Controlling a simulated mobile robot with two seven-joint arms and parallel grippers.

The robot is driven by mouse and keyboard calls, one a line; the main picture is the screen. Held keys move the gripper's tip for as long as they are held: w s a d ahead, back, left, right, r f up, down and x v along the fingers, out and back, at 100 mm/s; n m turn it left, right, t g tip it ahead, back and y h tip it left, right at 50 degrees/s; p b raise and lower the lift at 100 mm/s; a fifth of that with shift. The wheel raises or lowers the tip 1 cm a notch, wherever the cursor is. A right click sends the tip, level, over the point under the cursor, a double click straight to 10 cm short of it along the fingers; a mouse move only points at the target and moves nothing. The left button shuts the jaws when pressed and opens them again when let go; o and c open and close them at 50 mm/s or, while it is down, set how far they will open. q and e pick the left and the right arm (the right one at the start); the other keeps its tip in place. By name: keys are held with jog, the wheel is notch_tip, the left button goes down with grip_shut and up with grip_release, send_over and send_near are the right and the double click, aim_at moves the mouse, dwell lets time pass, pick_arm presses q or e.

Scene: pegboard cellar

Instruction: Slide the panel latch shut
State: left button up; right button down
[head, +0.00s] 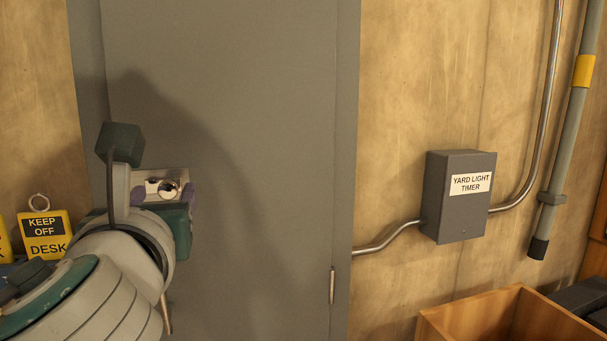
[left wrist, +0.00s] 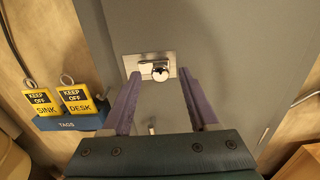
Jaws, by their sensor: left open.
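The panel latch (head: 168,187) is a bright metal plate with a bolt and a round knob, mounted on a grey panel (head: 270,120). In the left wrist view the latch plate (left wrist: 133,64) is upright on the panel, its knob (left wrist: 160,73) right of the plate's middle. My left gripper (head: 163,194) is in front of the latch, its purple fingers open. In the left wrist view the fingers (left wrist: 160,80) stand left and right of the knob with gaps on both sides. I cannot tell how deep the fingertips reach. My right gripper is not in view.
Yellow "KEEP OFF" tags (head: 43,236) stand in a blue holder (left wrist: 70,123) left of the panel. A grey "YARD LIGHT TIMER" box (head: 455,212) with conduit is on the wall to the right. A wooden crate (head: 465,312) sits low at the right. The panel face around the latch is clear.

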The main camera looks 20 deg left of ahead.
pick_arm(q)
jog(key=shift+w+a, duration=0.4)
jog(key=shift+w, duration=0.2)
grip_shut()
dwell(1.1)
